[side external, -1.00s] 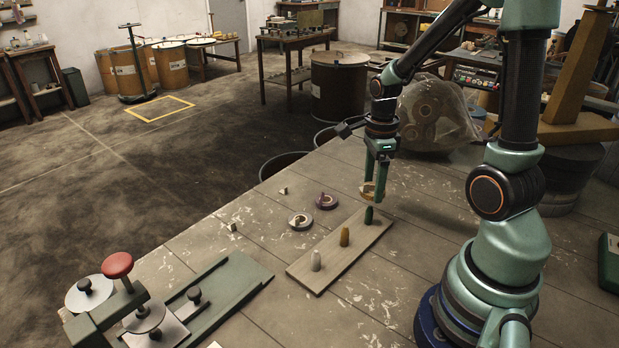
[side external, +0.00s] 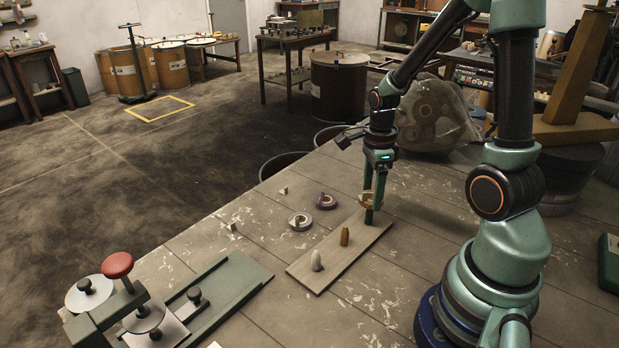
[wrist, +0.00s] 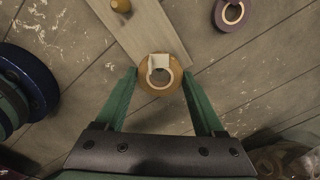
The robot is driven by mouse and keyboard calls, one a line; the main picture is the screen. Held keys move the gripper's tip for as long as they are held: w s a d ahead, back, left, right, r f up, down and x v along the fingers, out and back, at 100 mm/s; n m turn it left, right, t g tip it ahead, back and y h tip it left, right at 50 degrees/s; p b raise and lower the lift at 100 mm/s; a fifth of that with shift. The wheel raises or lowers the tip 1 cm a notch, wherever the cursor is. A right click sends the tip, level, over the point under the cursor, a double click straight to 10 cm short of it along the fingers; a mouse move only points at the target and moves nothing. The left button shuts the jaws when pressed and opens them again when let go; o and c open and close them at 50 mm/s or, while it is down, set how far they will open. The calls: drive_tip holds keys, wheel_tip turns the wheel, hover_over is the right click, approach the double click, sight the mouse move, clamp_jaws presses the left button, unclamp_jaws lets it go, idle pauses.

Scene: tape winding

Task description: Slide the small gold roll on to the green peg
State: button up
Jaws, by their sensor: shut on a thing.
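My gripper (side external: 372,204) is shut on the small gold roll (side external: 365,200) at the far right end of the pegboard (side external: 318,268). In the wrist view the gold roll (wrist: 147,84) lies flat between the two green fingertips, with a pale tab across its hole. The green peg is not clearly seen: the roll and fingers cover its place in the side view, and dark green below the roll could be peg or fingertip. I cannot tell whether the roll is around the peg or above it. The yellow peg (side external: 344,236) and the white peg (side external: 316,261) stand bare.
A purple roll (side external: 326,202) and a white roll (side external: 300,221) lie on the table left of the board. A green-based device with a red knob (side external: 118,265) stands at the front left.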

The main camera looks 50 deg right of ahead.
sight(368, 223)
drive_tip(key=shift+r, duration=0.65)
wheel_tip(368, 223, up, 4)
drive_tip(key=shift+f, duration=0.15)
wheel_tip(368, 223, down, 11)
drive_tip(key=shift+r, duration=0.1)
drive_tip(key=o, duration=1.3)
drive_tip(key=shift+r, duration=0.2)
drive_tip(key=shift+r, duration=3.35)
